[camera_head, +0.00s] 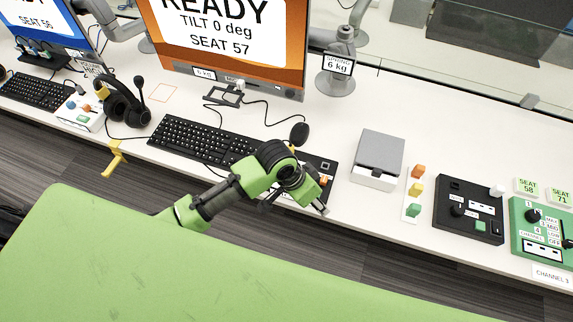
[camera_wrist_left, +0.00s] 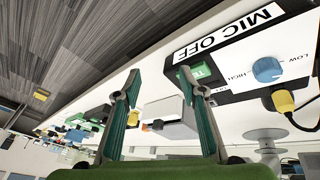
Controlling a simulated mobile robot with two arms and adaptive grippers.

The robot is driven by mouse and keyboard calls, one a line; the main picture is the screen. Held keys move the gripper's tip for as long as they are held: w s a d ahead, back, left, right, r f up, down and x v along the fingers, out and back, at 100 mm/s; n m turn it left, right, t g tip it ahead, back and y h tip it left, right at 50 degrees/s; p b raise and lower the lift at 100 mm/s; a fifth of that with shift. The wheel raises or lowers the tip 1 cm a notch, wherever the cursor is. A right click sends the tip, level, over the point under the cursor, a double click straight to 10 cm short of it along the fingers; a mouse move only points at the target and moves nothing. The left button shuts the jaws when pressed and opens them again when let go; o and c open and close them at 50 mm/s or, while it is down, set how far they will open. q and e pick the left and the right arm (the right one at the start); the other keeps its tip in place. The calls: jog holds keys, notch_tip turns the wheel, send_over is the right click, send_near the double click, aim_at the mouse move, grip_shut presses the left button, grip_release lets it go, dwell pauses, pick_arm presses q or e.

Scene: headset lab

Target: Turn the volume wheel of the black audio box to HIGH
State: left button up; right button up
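The black audio box (camera_head: 319,164) sits on the white desk right of the keyboard, partly hidden under my left arm in the head view. In the left wrist view the box (camera_wrist_left: 236,97) shows at upper right with a MIC OFF label, a green button (camera_wrist_left: 201,71) and a blue volume wheel (camera_wrist_left: 267,69). HIGH is printed left of the wheel and LOW right of it; its pointer is too small to read. My left gripper (camera_wrist_left: 160,76) is open and empty, its fingers apart from the wheel. It also shows in the head view (camera_head: 297,201). My right gripper is not in view.
A yellow plug (camera_wrist_left: 283,101) with a cable sits beside the wheel. A grey box (camera_head: 378,157), coloured blocks (camera_head: 416,190), another black box (camera_head: 469,210) and a green box (camera_head: 541,228) stand to the right.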

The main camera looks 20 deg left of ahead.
pick_arm(q)
jog(key=shift+m+g+y, duration=0.5)
jog(key=shift+m, duration=0.3)
jog(key=w+r, duration=0.2)
jog(key=w+a+r, duration=0.1)
jog(key=w+r, duration=0.1)
jog(key=shift+a+p, duration=0.2)
jog(key=shift+p, duration=0.1)
jog(key=w+a+r+g+y+p, duration=0.1)
jog(key=w+a+r+y, duration=0.3)
jog(key=a+r, duration=0.5)
jog(key=shift+h, duration=0.6)
jog(key=f, duration=0.5)
jog(key=f+p, duration=0.1)
jog(key=f, duration=0.3)
jog(key=f+p, duration=0.1)
jog(key=f, duration=0.4)
jog(key=shift+w+a+f, duration=0.35)
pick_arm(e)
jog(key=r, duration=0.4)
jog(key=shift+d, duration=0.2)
pick_arm(q)
jog(key=shift+c, duration=0.5)
grip_shut()
